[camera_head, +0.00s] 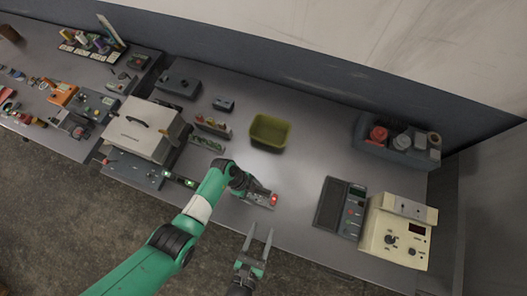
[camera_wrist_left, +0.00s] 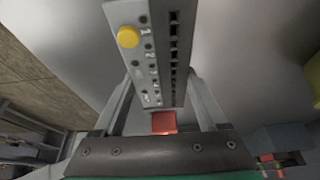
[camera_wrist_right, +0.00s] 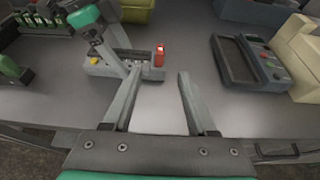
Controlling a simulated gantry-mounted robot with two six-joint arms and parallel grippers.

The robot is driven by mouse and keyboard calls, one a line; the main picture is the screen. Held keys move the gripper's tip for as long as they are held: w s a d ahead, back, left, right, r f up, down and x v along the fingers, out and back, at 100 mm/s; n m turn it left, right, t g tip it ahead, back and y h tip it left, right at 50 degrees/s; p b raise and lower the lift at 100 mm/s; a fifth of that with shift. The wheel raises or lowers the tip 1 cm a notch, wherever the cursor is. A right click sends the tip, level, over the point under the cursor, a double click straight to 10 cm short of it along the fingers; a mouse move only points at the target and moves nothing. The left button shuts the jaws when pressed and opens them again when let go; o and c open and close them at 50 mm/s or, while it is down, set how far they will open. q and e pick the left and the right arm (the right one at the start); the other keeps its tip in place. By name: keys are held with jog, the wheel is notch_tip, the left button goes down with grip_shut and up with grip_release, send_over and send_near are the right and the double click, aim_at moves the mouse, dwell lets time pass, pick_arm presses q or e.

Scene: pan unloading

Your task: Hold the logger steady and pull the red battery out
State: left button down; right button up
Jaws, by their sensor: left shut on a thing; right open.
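The grey logger (camera_head: 264,198) lies on the bench at the middle front, with the red battery (camera_head: 274,199) at its right end. My left gripper (camera_head: 256,190) is shut on the logger. The left wrist view shows the logger (camera_wrist_left: 150,50) with a yellow button and a row of slots between the fingers, and the battery (camera_wrist_left: 164,122) at its near end. My right gripper (camera_head: 258,238) is open and empty, in front of the logger. In the right wrist view, the battery (camera_wrist_right: 159,56) stands upright at the logger's right end, beyond the open fingers and apart from them.
A green-yellow bin (camera_head: 270,131) stands behind the logger. A dark keypad device (camera_head: 340,207) and a cream instrument (camera_head: 398,232) stand to the right. A blue-grey tray (camera_head: 372,147) of jars is at the back right. The bench around the logger's right side is clear.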

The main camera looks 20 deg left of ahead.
aim_at(273, 201)
jog(key=x, duration=1.2)
jog(key=shift+r, duration=0.1)
grip_shut()
